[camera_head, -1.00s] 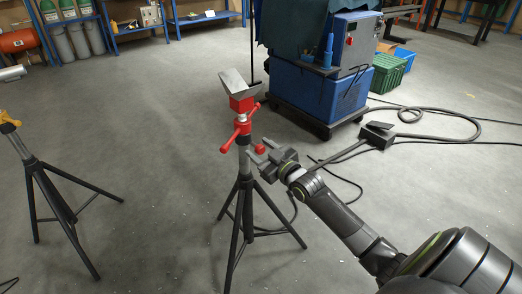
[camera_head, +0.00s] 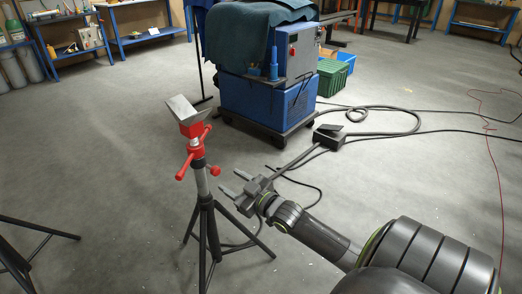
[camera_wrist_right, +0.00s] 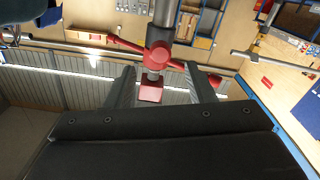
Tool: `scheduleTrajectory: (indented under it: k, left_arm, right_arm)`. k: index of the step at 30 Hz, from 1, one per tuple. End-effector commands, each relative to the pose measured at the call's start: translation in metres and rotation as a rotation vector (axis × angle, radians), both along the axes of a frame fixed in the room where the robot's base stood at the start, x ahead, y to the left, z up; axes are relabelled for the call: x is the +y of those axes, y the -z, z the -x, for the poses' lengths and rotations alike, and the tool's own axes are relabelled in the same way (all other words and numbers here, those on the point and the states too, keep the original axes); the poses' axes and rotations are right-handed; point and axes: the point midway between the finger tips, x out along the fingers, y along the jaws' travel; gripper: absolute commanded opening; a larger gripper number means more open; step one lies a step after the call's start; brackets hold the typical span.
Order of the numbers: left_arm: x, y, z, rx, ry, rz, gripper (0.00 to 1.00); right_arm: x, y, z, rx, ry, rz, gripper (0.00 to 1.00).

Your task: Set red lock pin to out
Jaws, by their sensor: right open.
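The red lock pin (camera_head: 215,170) shows as a small red knob at the right of the stand's post, below the red collar with its T-handle (camera_head: 190,160). My right gripper (camera_head: 231,182) is open and empty, just right of and below the knob, apart from it in the head view. In the right wrist view the red knob (camera_wrist_right: 151,92) appears between the two open fingers, with the collar (camera_wrist_right: 157,58) behind it. How far the pin sits in or out I cannot tell. My left gripper is not in view.
The stand's V-shaped head (camera_head: 184,109) tops the post, and its black tripod legs (camera_head: 208,235) spread below. A second tripod (camera_head: 20,250) stands at lower left. A blue machine (camera_head: 265,103), a foot pedal (camera_head: 329,137) and cables lie behind. Floor between is clear.

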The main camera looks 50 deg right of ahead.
Motion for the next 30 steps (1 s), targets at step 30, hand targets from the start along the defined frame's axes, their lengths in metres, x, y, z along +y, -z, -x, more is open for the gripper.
scheduleTrajectory:
  k: [30]
  left_arm:
    - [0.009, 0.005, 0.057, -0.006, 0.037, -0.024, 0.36]
  right_arm:
    - [-0.008, 0.000, 0.100, 0.001, -0.001, -0.001, 0.49]
